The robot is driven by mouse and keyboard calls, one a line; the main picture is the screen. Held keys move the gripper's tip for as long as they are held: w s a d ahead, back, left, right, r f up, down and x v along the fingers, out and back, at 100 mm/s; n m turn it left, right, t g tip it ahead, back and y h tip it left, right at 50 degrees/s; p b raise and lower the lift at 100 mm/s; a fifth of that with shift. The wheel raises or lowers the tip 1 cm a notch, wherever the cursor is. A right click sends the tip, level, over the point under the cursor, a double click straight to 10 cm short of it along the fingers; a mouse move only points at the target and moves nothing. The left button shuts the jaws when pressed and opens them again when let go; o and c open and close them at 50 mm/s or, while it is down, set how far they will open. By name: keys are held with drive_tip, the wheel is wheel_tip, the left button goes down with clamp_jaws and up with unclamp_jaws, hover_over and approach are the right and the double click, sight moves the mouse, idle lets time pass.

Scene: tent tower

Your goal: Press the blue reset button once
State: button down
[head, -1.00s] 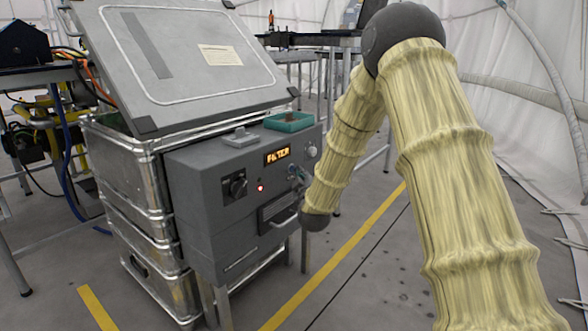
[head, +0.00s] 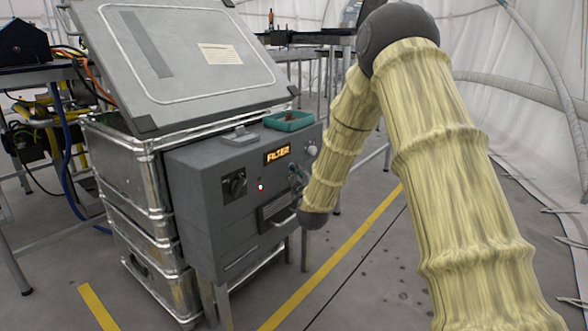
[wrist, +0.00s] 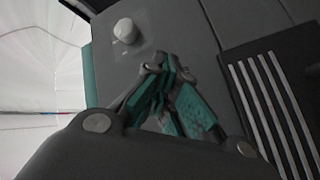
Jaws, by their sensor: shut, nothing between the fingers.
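The grey control box (head: 205,200) stands in front of stacked metal cases, with a lit orange display (head: 277,154) that reads FILTER. I cannot make out a blue button in either view; the gripper covers part of the panel. My gripper (wrist: 168,78) is shut and empty, its teal finger pads close together in front of the grey panel in the wrist view. In the head view it shows only as small parts at the panel's right side, below the display. Whether the fingertips touch the panel I cannot tell.
A pale round knob (wrist: 126,30) sits on the panel beyond my fingers. The box also has a black rotary switch (head: 234,185) and a red light (head: 261,187). A teal tray (head: 289,121) rests on top. A slotted dark vent (wrist: 275,95) lies right of my gripper.

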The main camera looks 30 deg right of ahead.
drive_tip(key=shift+w+a, duration=0.1)
drive_tip(key=shift+w, duration=0.05)
idle(0.6)
drive_tip(key=shift+s+d+p, duration=0.3)
drive_tip(key=shift+s+p, duration=0.15)
drive_tip(key=shift+s, duration=0.35)
drive_tip(key=s, duration=0.1)
drive_tip(key=s+d+p, duration=0.1)
drive_tip(key=s, duration=0.1)
drive_tip(key=s+d, duration=0.1)
drive_tip(key=shift+s+p, duration=0.3)
drive_tip(key=shift+s, duration=0.05)
idle(0.7)
